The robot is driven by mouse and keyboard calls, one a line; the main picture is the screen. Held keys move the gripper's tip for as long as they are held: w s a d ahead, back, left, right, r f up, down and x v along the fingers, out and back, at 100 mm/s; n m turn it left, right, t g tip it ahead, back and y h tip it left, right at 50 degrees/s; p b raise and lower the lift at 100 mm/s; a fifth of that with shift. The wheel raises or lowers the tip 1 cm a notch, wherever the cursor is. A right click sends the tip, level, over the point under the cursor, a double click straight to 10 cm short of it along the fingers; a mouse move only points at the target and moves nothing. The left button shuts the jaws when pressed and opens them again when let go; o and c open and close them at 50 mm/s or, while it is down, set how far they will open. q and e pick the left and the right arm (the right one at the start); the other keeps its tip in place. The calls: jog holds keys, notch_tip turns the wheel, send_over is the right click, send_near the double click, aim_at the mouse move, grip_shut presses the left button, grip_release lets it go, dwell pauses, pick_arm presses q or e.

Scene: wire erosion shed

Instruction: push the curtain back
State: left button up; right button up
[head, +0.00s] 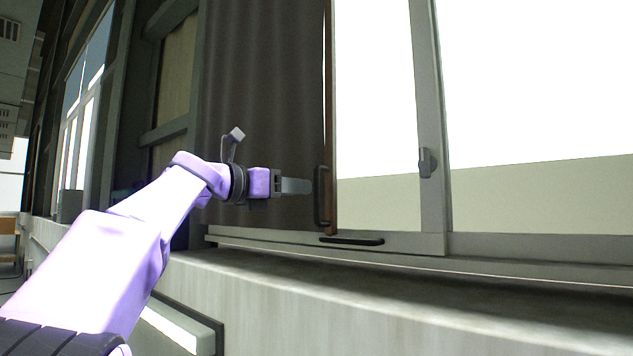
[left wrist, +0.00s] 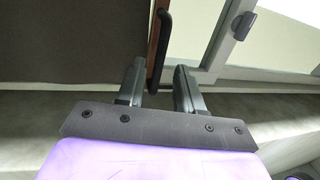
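The dark grey-brown curtain (head: 262,90) hangs in folds at the left part of the window, with a thin wooden bar (head: 331,120) along its right edge. A black upright handle (head: 321,197) sits on that bar. In the left wrist view the curtain (left wrist: 75,40) fills the upper left, and the handle (left wrist: 161,50) runs down toward the gap between my fingers. My left gripper (head: 311,187) points right, its tips close to the handle. Its fingers (left wrist: 160,88) are apart, one toward each side of the handle's lower end; I cannot tell whether they touch it. My right gripper is out of view.
A pale sill (head: 330,285) runs below the window. A black bar handle (head: 351,240) lies low on the frame, close under the curtain handle. A window latch (head: 427,162) is on the upright frame to the right. The glass right of the curtain is uncovered.

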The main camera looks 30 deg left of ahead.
aim_at(315, 190)
pick_arm(q)
jog(key=p+x, duration=0.1)
jog(key=x, duration=0.5)
jog(key=shift+w+d+f+p, duration=0.1)
jog(key=shift+w+p, duration=0.2)
jog(key=shift+p, duration=0.1)
jog(key=shift+s, duration=0.1)
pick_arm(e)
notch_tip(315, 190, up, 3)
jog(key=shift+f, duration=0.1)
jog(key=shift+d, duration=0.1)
